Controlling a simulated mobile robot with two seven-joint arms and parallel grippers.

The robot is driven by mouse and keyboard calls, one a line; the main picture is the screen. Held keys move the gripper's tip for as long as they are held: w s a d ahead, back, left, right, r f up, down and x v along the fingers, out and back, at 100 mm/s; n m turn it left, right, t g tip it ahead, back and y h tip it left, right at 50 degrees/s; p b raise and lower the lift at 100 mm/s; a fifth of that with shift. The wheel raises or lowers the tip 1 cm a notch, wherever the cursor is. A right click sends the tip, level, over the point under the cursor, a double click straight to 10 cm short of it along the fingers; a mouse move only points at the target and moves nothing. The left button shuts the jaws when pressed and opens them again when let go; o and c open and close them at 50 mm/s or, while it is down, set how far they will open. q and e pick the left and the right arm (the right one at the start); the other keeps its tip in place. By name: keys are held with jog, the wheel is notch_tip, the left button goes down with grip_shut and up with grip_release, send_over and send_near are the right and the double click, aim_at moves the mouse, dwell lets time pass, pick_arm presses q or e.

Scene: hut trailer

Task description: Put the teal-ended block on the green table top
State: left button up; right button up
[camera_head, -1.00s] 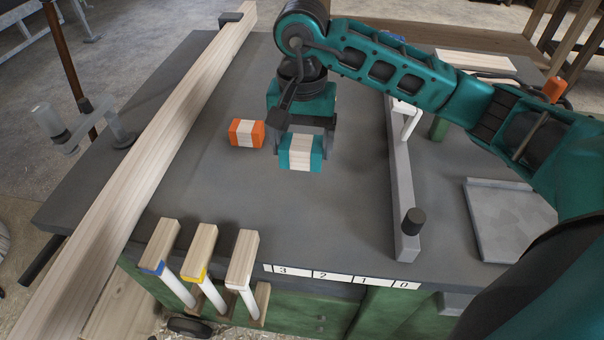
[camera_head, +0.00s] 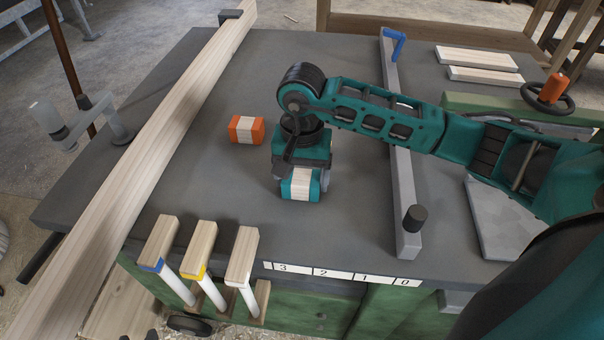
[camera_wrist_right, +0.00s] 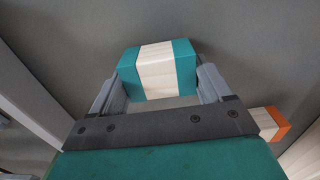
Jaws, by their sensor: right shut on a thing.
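The teal-ended block (camera_head: 300,185), pale wood in the middle with teal ends, is between the fingers of my right gripper (camera_head: 301,176). The right wrist view also shows the block (camera_wrist_right: 158,68), with a grey finger at each end. The gripper is shut on it, over the middle of the grey work surface (camera_head: 240,200). I cannot tell whether the block touches the surface. A green flat-topped part (camera_head: 470,103) shows at the right, partly behind my right arm. The bench front (camera_head: 260,300) is also green. My left gripper is not in view.
An orange-ended block (camera_head: 246,130) lies left of the gripper. A long plank (camera_head: 150,165) crosses the left side. A grey fence bar (camera_head: 402,175) stands to the right. Two pale boards (camera_head: 480,60) lie at upper right.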

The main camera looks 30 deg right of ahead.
aim_at(302, 176)
jog(key=o, duration=0.6)
jog(key=shift+f, duration=0.15)
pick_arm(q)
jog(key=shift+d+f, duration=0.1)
pick_arm(e)
jog(key=o, duration=0.4)
jog(key=shift+r, duration=0.2)
jog(key=shift+r, duration=0.25)
pick_arm(q)
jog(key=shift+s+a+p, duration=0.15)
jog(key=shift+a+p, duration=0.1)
jog(key=shift+p, duration=0.1)
pick_arm(e)
notch_tip(302, 176, up, 12)
jog(key=shift+f, duration=0.2)
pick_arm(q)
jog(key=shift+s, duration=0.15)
pick_arm(e)
jog(key=shift+f, duration=0.1)
